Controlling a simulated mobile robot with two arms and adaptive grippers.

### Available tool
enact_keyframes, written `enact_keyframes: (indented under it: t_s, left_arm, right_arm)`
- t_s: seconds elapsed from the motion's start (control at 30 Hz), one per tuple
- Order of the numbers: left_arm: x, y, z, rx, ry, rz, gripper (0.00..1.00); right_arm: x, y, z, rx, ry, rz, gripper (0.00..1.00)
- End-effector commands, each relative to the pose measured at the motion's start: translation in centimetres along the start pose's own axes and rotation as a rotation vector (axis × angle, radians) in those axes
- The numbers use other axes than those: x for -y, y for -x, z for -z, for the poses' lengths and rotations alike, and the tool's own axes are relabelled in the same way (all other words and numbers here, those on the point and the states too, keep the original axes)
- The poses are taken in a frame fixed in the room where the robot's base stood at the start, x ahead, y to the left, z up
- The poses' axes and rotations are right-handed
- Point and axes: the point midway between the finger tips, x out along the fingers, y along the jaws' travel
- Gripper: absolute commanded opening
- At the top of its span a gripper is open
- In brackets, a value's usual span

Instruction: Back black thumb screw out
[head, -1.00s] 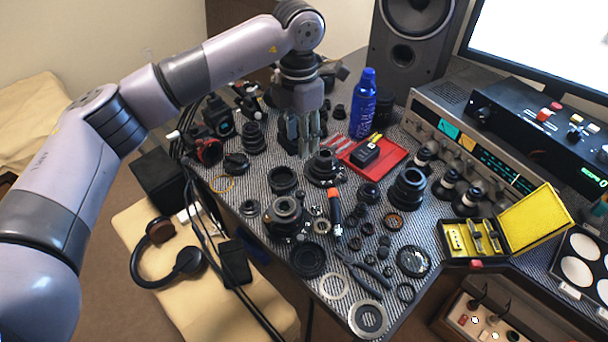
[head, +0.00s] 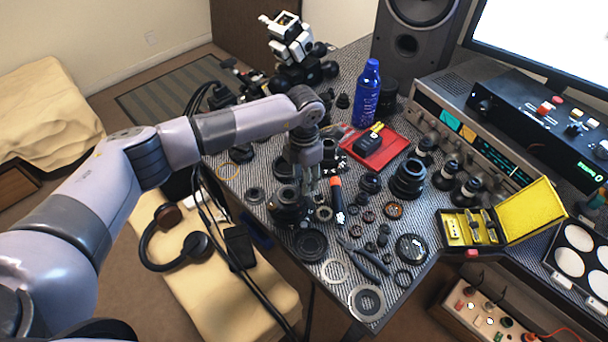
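My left gripper (head: 307,190) points down over the near lens assembly (head: 288,212), a dark barrel with a ring around it. The fingers cover part of the lens's upper right side. I cannot tell whether they touch it, or how far apart the fingertips are. I cannot make out the black thumb screw among the small dark parts; it may be hidden by the fingers. My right gripper is not in view.
An orange-handled screwdriver (head: 338,200) lies just right of the gripper. Loose rings and caps crowd the mat. Behind are a red tray (head: 395,147) and a blue bottle (head: 367,95). A yellow-lined case (head: 530,212) stands open at right. Headphones (head: 160,262) lie at left.

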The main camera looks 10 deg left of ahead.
Motion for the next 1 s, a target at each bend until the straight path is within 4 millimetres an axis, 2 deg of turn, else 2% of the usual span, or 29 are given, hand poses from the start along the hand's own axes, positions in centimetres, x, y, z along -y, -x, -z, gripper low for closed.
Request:
enact_keyframes:
  t_s: [0.13, 0.33, 0.9, 1.0]
  left_arm:
    - [0.00, -0.43, -0.03, 0.001, 0.000, 0.000, 0.40]
    - [-0.01, -0.44, -0.02, 0.001, 0.000, 0.000, 0.40]
    - [-0.03, -0.40, 0.00, 0.001, 0.001, 0.000, 0.01]
    - [-0.04, -0.40, 0.00, 0.001, 0.001, 0.000, 0.00]
  right_arm:
    - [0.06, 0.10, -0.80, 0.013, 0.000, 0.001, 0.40]
    - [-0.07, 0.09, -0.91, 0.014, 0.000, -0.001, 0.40]
    - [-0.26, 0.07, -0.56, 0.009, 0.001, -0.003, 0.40]
    - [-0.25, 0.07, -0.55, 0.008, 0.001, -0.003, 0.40]
